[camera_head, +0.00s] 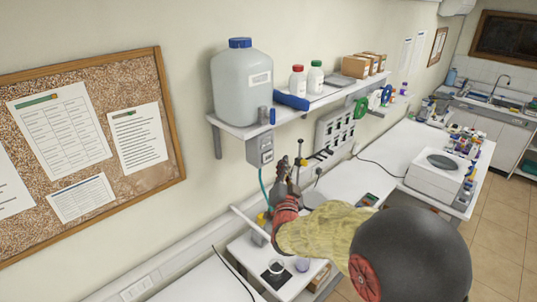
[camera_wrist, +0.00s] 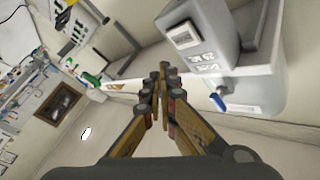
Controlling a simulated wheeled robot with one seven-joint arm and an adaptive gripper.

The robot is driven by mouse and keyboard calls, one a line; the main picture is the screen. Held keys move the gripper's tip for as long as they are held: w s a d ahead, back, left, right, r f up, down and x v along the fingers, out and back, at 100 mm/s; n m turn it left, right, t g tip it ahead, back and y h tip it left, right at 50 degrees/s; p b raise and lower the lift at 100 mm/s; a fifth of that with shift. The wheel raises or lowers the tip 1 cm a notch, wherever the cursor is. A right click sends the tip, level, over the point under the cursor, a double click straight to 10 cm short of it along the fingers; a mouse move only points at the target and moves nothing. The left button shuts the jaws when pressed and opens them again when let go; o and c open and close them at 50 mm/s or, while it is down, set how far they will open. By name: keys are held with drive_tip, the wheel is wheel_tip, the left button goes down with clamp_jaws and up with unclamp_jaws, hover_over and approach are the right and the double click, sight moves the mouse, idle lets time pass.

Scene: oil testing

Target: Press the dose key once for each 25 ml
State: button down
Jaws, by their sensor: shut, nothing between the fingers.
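A grey dosing box (camera_head: 261,149) hangs on the wall under the shelf, below a large translucent canister with a blue cap (camera_head: 241,80). In the wrist view, the grey box (camera_wrist: 207,55) shows a pale square panel and small dark markings; I cannot tell which part is the dose key. My gripper (camera_head: 299,143) is shut and empty, to the right of the box in the head view. In the wrist view its fingertips (camera_wrist: 163,67) meet to the left of the box, apart from it in the picture.
A white panel with dark fittings (camera_head: 335,135) is on the wall to the right. A white bench (camera_head: 385,150) holds a white instrument (camera_head: 436,178). A corkboard (camera_head: 165,85) hangs at left.

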drive_tip(key=shift+w+a+b, duration=0.85)
drive_tip(key=shift+w+a, duration=0.3)
drive_tip(key=shift+a, duration=0.05)
drive_tip(key=shift+w+a+b, duration=0.65)
drive_tip(key=shift+b, duration=0.5)
idle(1.3)
drive_tip(key=shift+s+d, duration=0.1)
drive_tip(key=shift+d, duration=0.05)
drive_tip(key=shift+s+d+b, duration=0.55)
drive_tip(key=shift+b, duration=0.2)
drive_tip(key=s+d+b, duration=0.3)
drive_tip(key=shift+s+d, duration=0.3)
idle(0.3)
